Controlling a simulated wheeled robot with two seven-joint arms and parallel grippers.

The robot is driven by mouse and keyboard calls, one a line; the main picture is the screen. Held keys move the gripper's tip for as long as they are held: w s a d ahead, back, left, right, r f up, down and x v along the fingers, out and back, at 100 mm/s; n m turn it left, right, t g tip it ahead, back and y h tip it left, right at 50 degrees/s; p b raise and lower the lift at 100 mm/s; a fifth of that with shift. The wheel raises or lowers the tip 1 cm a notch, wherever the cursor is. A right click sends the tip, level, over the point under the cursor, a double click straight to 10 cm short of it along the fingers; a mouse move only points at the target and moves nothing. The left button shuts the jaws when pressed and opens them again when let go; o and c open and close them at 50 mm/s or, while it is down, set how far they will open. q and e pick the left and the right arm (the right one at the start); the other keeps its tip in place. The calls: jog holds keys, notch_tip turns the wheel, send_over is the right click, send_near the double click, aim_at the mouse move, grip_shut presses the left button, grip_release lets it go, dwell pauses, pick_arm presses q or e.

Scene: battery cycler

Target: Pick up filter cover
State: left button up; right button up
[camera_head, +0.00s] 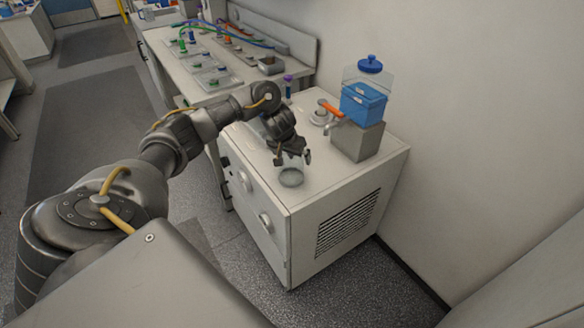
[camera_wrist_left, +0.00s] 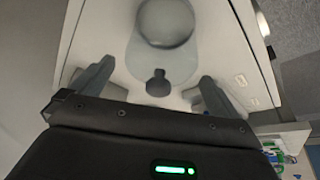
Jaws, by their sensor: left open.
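The filter cover (camera_head: 291,178) appears to be the clear, rounded piece on the white cabinet top, over a grey round disc. In the left wrist view the cover (camera_wrist_left: 180,62) shows as a pale see-through shape with a dark knob (camera_wrist_left: 158,83) at its near end. My left gripper (camera_head: 293,157) points down at the cover from above. In the left wrist view its open fingers (camera_wrist_left: 155,80) stand wide on either side of the knob, with gaps on both sides. I cannot tell the exact height of the fingertips. My right gripper is not in view.
The white cabinet (camera_head: 262,225) has knobs in front and a side vent. An orange-handled valve (camera_head: 332,110) is close by. A bench with trays (camera_head: 215,78) stands behind.

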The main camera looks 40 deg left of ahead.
pick_arm(q)
jog(key=shift+s+r, duration=0.1)
jog(key=shift+r, duration=0.05)
jog(key=shift+c, duration=0.9)
jog(key=c, duration=1)
jog(key=shift+r+p, duration=0.3)
jog(key=shift+r, duration=0.15)
notch_tip(320, 180, up, 2)
jog(key=shift+r+p, duration=0.2)
jog(key=shift+p, duration=0.3)
jog(key=s+a+r+p, duration=0.2)
jog(key=s+a+r, duration=0.4)
jog(key=s+r, duration=0.3)
jog(key=s, duration=0.3)
jog(key=shift+a+r, duration=0.25)
jog(key=shift+a, duration=0.1)
